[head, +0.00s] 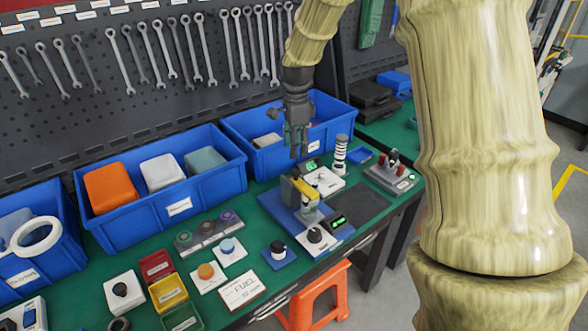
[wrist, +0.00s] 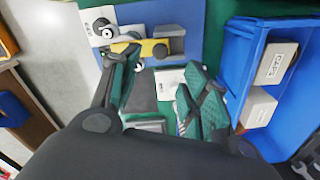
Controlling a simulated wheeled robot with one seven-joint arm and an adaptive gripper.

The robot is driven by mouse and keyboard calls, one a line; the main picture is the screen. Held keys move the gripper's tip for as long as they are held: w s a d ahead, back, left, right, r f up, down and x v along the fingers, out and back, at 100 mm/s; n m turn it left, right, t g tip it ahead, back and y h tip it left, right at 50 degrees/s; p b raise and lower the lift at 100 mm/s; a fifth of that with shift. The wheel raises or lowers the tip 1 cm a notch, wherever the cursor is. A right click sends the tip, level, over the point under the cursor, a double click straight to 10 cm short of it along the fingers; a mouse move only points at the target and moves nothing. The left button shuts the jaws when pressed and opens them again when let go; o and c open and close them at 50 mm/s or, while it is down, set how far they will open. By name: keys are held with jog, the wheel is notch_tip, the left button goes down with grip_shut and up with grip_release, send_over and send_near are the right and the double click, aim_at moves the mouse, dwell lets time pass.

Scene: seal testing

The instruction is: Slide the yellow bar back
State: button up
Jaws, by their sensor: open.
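The yellow bar (head: 303,187) is part of a small device with grey blocks on a blue base plate (head: 283,211), on the green bench. In the wrist view the yellow bar (wrist: 152,49) lies beside a grey block (wrist: 170,36), near the top. My gripper (head: 297,152) hangs above and slightly behind the device, pointing down, and looks apart from it. In the wrist view my gripper (wrist: 163,68) has its fingers spread and empty. The left finger's tip overlaps the bar in the picture and hides part of it.
Blue bins (head: 240,172) with boxes stand along the back, close to my gripper. A striped cylinder (head: 340,155) and a device with red parts (head: 390,174) are to the right. A dark mat (head: 362,202) is clear. An orange stool (head: 318,295) stands in front.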

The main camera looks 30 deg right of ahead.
aim_at(296, 171)
notch_tip(296, 171, down, 9)
jog(key=shift+f+p, duration=0.1)
jog(key=shift+p, duration=0.9)
grip_shut()
